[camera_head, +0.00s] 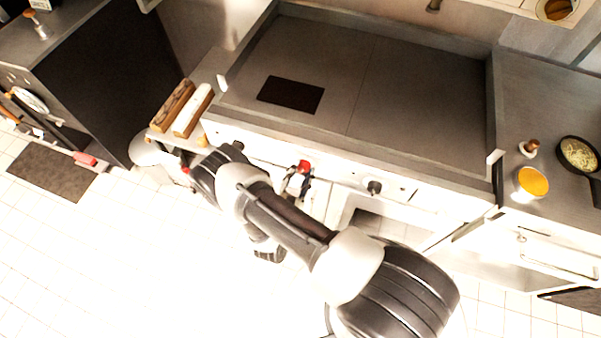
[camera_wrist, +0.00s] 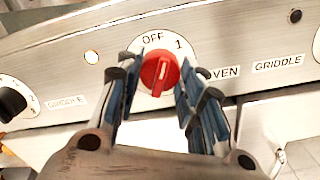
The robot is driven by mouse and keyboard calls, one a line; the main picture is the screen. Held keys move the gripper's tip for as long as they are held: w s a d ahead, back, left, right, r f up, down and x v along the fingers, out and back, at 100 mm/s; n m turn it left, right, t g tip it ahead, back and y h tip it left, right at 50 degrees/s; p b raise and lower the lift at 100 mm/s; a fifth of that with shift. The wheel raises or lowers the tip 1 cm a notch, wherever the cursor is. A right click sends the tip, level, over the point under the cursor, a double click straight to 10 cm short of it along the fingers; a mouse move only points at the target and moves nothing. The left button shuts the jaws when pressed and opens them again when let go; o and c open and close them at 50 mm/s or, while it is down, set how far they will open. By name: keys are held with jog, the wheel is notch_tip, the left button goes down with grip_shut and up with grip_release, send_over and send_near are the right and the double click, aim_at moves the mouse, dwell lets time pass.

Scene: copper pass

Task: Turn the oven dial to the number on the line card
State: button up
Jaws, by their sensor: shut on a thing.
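The oven dial is a red knob (camera_wrist: 160,74) on a white disc on the steel front panel, with OFF and 1 printed at its top and OVEN on a label to its right. Its white pointer line points nearly straight up, between OFF and 1. The rest of its scale is hidden behind my fingers. My gripper (camera_wrist: 157,88) is shut on the red knob, with a blue-padded finger on each side. In the head view the red knob (camera_head: 304,166) shows at the range front beside my arm. I cannot make out a line card with a readable number.
Black griddle dials flank the oven dial, one in the wrist view (camera_wrist: 12,102) at left and one in the head view (camera_head: 373,188) at right. The flat griddle top (camera_head: 410,95) carries a dark plate (camera_head: 290,94). A pan (camera_head: 578,155) and an orange-filled container (camera_head: 532,183) stand at right.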

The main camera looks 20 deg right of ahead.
jog(key=m, duration=1)
jog(key=shift+m, duration=0.4)
jog(key=shift+m+p, duration=0.45)
jog(key=shift+m, duration=1.35)
jog(key=o, duration=1.1)
jog(key=v, duration=1.2)
